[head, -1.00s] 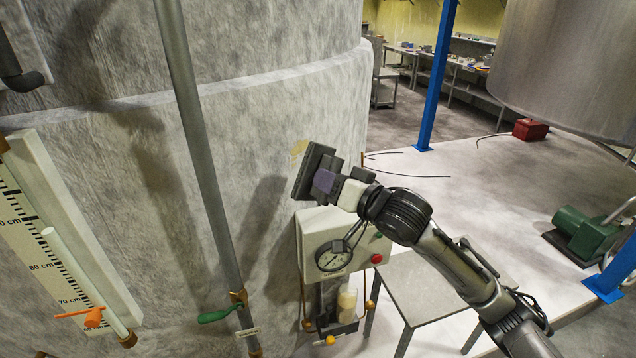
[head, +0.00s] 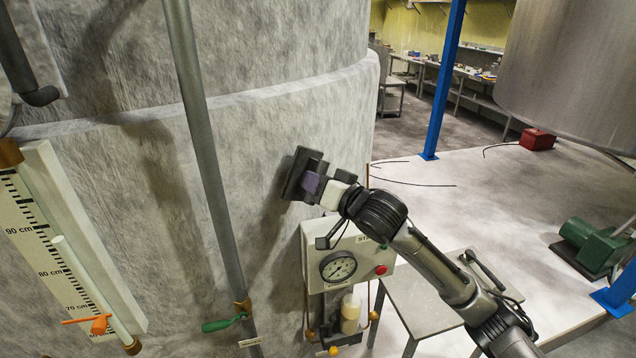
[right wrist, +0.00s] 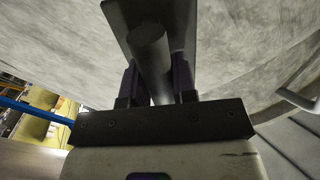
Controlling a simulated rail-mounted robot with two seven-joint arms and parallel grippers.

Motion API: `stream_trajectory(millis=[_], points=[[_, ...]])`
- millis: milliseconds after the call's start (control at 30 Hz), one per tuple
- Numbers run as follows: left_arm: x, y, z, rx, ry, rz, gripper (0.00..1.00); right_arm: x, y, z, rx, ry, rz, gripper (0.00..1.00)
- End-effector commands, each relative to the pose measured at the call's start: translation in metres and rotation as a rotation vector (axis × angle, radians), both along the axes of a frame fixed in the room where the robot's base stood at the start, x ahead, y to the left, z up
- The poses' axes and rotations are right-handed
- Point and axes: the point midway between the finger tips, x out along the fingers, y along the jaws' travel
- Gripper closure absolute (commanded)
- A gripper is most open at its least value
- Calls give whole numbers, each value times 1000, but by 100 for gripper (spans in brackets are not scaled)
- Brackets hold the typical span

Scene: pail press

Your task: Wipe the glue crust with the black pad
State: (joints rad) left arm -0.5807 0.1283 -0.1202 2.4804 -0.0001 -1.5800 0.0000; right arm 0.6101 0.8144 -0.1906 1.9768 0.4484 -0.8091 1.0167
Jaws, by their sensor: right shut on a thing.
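The black pad (head: 294,174) is a flat dark plate with a round handle, held upright against or very close to the grey tank wall (head: 240,150). Contact is not clear. My right gripper (head: 314,184) is shut on the pad's handle. In the right wrist view the handle (right wrist: 150,60) sits between the two fingers, with the pad plate (right wrist: 122,22) beyond it. No glue crust shows in either view now; the pad hides the part of the wall behind it. My left gripper is not in view.
A gauge box (head: 345,262) with a red button sits just below the pad. A grey vertical pipe (head: 203,150) with a green-handled valve (head: 222,324) runs to its left. A scale board (head: 70,250) stands at far left. A grey table (head: 420,300) is at lower right.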

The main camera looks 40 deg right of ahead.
Motion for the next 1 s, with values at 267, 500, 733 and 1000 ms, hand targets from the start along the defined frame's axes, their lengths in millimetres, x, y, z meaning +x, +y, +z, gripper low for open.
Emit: stream_trajectory(millis=[267,500,733,1000], points=[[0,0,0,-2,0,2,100,0,0,0,0,0,0,93],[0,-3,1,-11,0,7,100,1,0,0,1,0,0,93],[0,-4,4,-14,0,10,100,5,0,1,1,0,0,93],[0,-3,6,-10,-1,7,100,10,1,1,0,0,0,93]])
